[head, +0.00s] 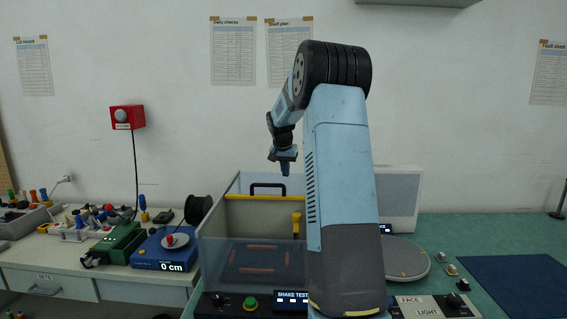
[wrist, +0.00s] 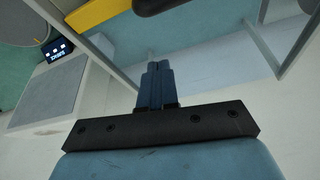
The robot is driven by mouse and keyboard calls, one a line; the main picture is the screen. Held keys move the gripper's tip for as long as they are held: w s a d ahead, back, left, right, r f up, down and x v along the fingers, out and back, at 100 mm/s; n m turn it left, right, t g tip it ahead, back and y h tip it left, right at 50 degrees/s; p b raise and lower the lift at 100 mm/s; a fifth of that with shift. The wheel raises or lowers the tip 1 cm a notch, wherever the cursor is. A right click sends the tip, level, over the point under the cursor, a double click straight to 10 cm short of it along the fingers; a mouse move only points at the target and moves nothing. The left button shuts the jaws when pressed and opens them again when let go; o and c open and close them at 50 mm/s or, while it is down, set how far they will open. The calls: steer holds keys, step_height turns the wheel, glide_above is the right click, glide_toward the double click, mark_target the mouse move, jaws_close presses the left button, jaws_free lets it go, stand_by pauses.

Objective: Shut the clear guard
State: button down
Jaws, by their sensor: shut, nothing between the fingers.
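The clear guard (head: 265,197) belongs to the clear-walled shake test box left of my arm. Its yellow edge bar and black handle (head: 268,187) show at the back of the box, above the clear front wall. The guard looks raised, but its exact angle is hard to tell. My gripper (head: 285,172) is shut and empty, pointing down just above and right of the handle, apparently apart from it. In the wrist view, the shut fingers (wrist: 157,72) sit below the yellow bar (wrist: 98,13) and the black handle (wrist: 158,5). My arm hides the box's right side.
The shake test panel (head: 270,302) with a green button runs along the front. A yellow upright piece (head: 296,224) stands inside the box at right. A blue scale (head: 165,252) and a black reel (head: 198,210) lie left. A round grey plate (head: 408,258) lies right.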

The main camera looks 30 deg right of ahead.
steer(key=shift+x, duration=0.8)
steer(key=shift+s+a, duration=0.85)
steer(key=shift+s, duration=0.05)
steer(key=shift+s+a+f, duration=0.2)
steer(key=shift+s+a, duration=0.35)
steer(key=shift+a, duration=0.1)
